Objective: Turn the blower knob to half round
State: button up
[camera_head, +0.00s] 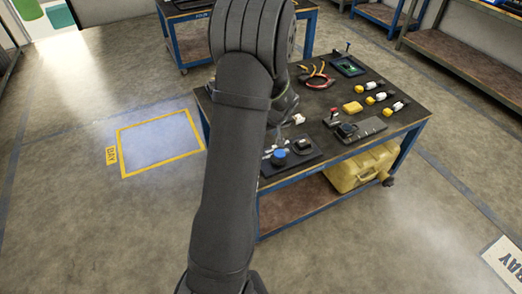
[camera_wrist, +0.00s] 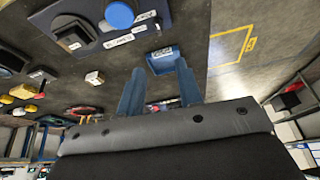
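A dark control panel (camera_head: 290,168) lies at the near left corner of the workbench, with a round blue knob (camera_head: 279,156) and a black square-looking knob (camera_head: 304,145). In the wrist view the blue knob (camera_wrist: 119,14) and the black knob (camera_wrist: 72,33) show at the upper left, with small white labels beside them. I cannot read which is the blower's. My gripper (camera_wrist: 159,67) has its two fingers apart with nothing held between them. It is apart from both knobs. My arm hides most of the gripper in the head view.
The workbench (camera_head: 350,158) also holds a tablet-like device (camera_head: 361,129), yellow-and-white bottles (camera_head: 380,97), a red cable loop (camera_head: 316,79) and a green-screened box (camera_head: 348,66). A small blue labelled block (camera_wrist: 162,60) shows beyond my fingertips. A yellow case (camera_head: 363,168) sits below.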

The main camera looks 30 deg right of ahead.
jog(key=x, duration=1.7)
jog(key=shift+f, duration=0.25)
grip_shut()
